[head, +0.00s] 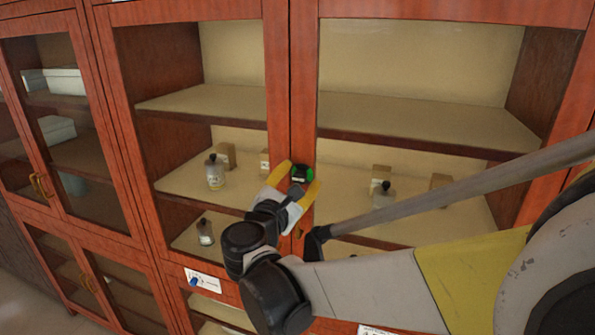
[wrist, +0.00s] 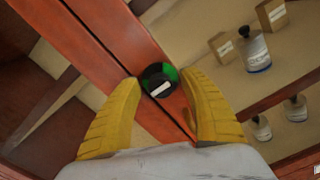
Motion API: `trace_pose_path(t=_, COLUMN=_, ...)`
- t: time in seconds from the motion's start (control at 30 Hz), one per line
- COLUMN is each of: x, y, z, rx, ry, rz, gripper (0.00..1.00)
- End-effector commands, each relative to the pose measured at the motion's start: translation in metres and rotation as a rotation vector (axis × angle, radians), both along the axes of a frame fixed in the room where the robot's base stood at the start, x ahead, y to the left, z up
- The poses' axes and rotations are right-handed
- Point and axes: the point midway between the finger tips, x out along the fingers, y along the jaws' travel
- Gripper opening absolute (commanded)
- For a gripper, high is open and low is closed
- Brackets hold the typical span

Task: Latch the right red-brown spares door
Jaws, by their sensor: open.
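The right red-brown door (head: 303,85) has a glass pane and stands beside the left door, with a narrow dark seam between their frames. It looks closed. A round black latch with green patches (head: 302,173) sits on the frame by the seam. In the wrist view the latch (wrist: 159,80) shows a pale bar across it, slightly tilted. My gripper (head: 298,180) is open, with its yellow fingers on either side of the latch. In the wrist view my gripper's fingertips (wrist: 160,79) flank the latch with nothing held. I cannot tell whether they touch it.
Bottles and small boxes stand on shelves behind the glass, including a white-labelled bottle (head: 215,172). Another glazed cabinet (head: 75,140) with brass handles stands at the left. A white label (head: 203,280) is on the rail below. My arm crosses the lower right.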

Motion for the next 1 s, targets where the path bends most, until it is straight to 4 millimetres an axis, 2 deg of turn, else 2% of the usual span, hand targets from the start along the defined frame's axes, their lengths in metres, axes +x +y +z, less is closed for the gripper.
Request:
trace_pose_path(t=0.13, x=-0.0003, y=0.0001, z=0.0000, rx=0.000, ry=0.000, rz=0.000, gripper=0.51)
trace_pose_path(t=0.17, x=-0.0003, y=0.0001, z=0.0000, rx=0.000, ry=0.000, rz=0.000, gripper=0.43)
trace_pose_path(t=0.3, x=-0.0005, y=0.0001, z=0.0000, rx=0.000, ry=0.000, rz=0.000, gripper=0.01)
trace_pose_path(t=0.67, x=-0.0007, y=0.0000, z=-0.0006, rx=0.033, ry=-0.012, rz=0.000, gripper=0.00)
trace_pose_path(t=1.0, x=-0.0006, y=-0.0002, z=-0.0017, rx=0.236, ry=-0.086, rz=0.000, gripper=0.00)
